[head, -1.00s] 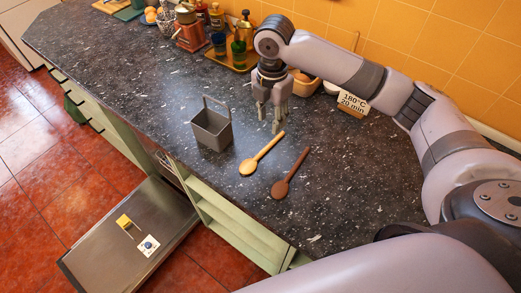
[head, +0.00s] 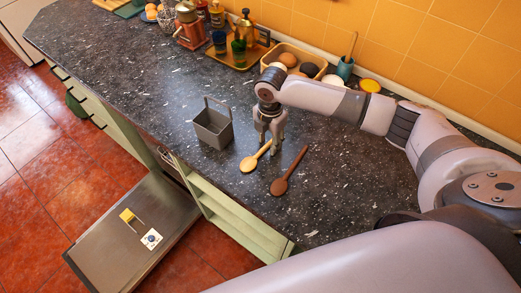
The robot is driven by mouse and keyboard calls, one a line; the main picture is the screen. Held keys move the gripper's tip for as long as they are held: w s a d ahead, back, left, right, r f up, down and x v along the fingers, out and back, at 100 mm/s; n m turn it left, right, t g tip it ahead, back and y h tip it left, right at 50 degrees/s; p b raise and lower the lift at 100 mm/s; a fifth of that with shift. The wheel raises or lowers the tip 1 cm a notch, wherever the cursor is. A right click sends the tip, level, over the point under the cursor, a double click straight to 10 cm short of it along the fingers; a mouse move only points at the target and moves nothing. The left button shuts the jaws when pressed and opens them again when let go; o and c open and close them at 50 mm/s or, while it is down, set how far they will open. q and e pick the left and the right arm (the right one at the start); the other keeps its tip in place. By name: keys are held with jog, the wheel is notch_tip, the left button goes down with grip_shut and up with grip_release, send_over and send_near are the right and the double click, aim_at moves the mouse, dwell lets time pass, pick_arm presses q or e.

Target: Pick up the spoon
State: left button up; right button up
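A light wooden spoon (head: 248,164) lies on the dark speckled countertop (head: 340,200), its handle pointing up and to the right. A dark brown wooden spoon (head: 279,187) lies to its right at a similar angle. My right gripper (head: 268,151) points down at the light spoon's handle, its fingers apart and very close around or above the handle. The handle's far end is partly hidden by the fingers, and I cannot tell whether they touch it. My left gripper is not in view.
A grey caddy with a handle (head: 212,130) stands just left of the gripper. Bottles, a moka pot and a tray of round items (head: 293,62) line the tiled wall. An open appliance door (head: 130,235) hangs below the counter's front edge. The counter right of the spoons is clear.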

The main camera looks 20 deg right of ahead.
jog(key=shift+c, duration=0.6)
grip_shut()
